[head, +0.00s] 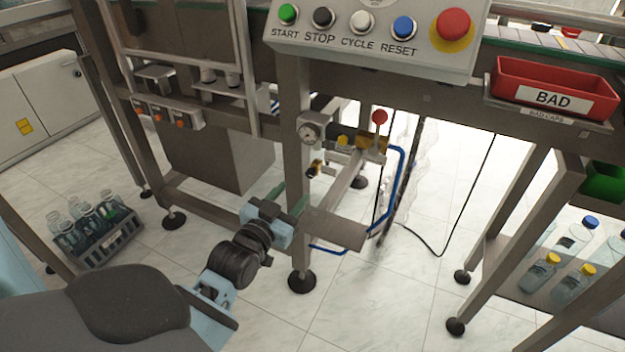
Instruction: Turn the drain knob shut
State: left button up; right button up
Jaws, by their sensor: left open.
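A filter unit with a round pressure gauge (308,133) is mounted on the machine frame. A small dark and yellow fitting (315,169) hangs below the gauge. I cannot make out a separate drain knob; it may be this fitting or be hidden. My left gripper (289,199) has green fingertips, spread apart and empty. It is at the frame leg, below and slightly left of the fitting, and appears apart from it. My right gripper is not in view.
A frame leg (301,245) stands beside my left gripper. A red-knobbed lever (379,117) and blue hose (400,180) are to the right. A bottle crate (108,248) is on the floor at left. A red BAD bin (510,78) is at upper right.

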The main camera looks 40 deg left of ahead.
aim_at(309, 174)
pick_arm(q)
jog(key=w+b, duration=0.1)
jog(key=w, duration=0.2)
jog(key=w+a+b, duration=0.1)
jog(key=w, duration=0.3)
jog(key=shift+w+a, duration=0.2)
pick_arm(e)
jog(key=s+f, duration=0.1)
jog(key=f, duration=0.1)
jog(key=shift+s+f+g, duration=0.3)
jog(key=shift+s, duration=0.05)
pick_arm(q)
jog(key=shift+c, duration=0.2)
grip_shut()
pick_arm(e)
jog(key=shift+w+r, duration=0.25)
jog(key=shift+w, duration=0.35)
